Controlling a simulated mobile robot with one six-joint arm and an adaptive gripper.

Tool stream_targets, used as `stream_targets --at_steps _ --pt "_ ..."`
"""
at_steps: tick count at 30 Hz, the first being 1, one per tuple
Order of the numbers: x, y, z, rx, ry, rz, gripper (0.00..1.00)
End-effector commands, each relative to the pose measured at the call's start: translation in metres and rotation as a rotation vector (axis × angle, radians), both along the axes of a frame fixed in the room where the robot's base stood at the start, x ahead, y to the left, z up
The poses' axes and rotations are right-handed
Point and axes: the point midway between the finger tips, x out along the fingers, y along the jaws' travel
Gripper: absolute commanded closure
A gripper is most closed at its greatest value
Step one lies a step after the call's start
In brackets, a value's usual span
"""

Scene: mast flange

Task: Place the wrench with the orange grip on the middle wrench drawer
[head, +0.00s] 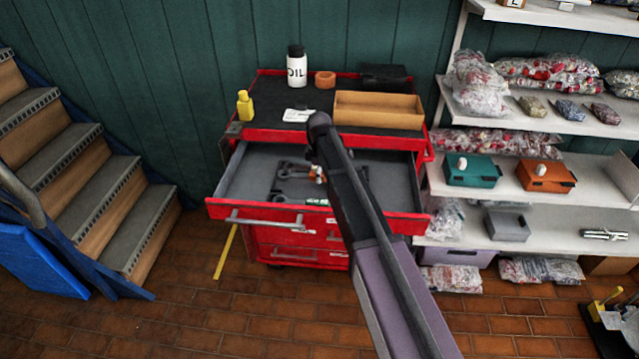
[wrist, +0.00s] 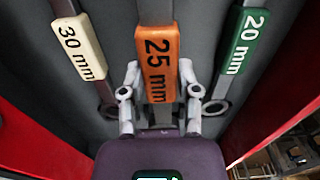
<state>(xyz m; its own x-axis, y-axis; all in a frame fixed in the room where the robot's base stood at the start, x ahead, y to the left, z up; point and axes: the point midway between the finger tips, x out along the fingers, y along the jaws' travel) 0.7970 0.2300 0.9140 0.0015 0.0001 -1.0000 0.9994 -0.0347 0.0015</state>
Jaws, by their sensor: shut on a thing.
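The wrench with the orange grip (wrist: 157,62), marked 25 mm, is between the fingers of my gripper (wrist: 159,82), which is shut on it. In the head view its orange grip (head: 318,172) shows partly beside my arm, over the open top drawer (head: 245,178) of the red cabinet. In the wrist view it lies between a wrench with a white grip (wrist: 77,48), marked 30 mm, at left and one with a green grip (wrist: 240,43), marked 20 mm, at right. I cannot tell whether the orange wrench touches the drawer floor.
The cabinet top holds an oil bottle (head: 296,66), a yellow bottle (head: 245,105) and an open box (head: 378,110). Lower drawers (head: 290,255) are shut. Shelves with bagged parts (head: 535,140) stand at right, stairs (head: 85,175) at left.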

Motion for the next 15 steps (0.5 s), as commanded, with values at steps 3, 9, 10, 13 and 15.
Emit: stream_targets --at_steps 3,9,10,13,15 --pt "0.0 0.0 -0.008 0.0 0.0 0.0 1.0" --pt "0.0 0.0 -0.024 0.0 0.0 0.0 1.0" --pt "0.0 0.0 -0.027 0.0 0.0 0.0 1.0" --pt "0.0 0.0 -0.033 0.0 0.0 0.0 1.0" --pt "0.0 0.0 -0.036 0.0 0.0 0.0 1.0"
